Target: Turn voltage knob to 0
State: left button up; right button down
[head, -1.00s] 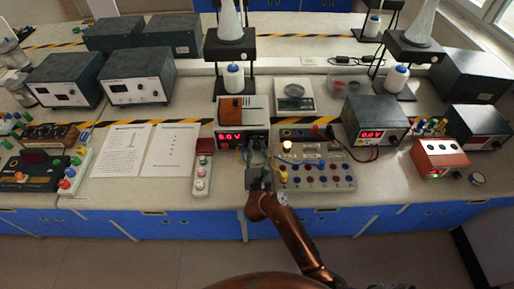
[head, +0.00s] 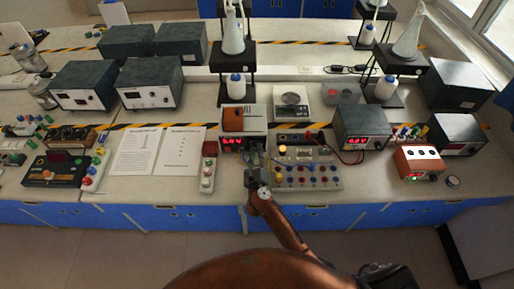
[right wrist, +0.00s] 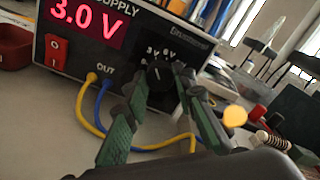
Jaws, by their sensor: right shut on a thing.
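The power supply (head: 232,142) stands at the middle of the bench with red digits lit. In the right wrist view its display (right wrist: 86,22) reads 3.0 V. The black voltage knob (right wrist: 159,73) is on its front, right of the OUT sockets, with voltage marks around it. My right gripper (right wrist: 161,84) has its two green-padded fingers on either side of the knob, shut on it. In the head view the right gripper (head: 255,158) covers the knob. My left gripper is not in view.
Yellow and blue leads (right wrist: 98,108) run from the OUT sockets beneath my fingers. A circuit board (head: 305,175) lies just right of the gripper. A second supply (head: 362,128) stands further right.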

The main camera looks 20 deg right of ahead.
jog(key=n+p, duration=0.3)
jog(key=shift+r+n+p, duration=0.15)
jog(key=shift+n+p, duration=1.15)
jog(key=shift+n, duration=0.2)
jog(key=shift+n+p, duration=0.6)
jog(key=shift+n, duration=0.2)
jog(key=shift+f, duration=0.2)
jog(key=c, duration=1.6)
grip_release()
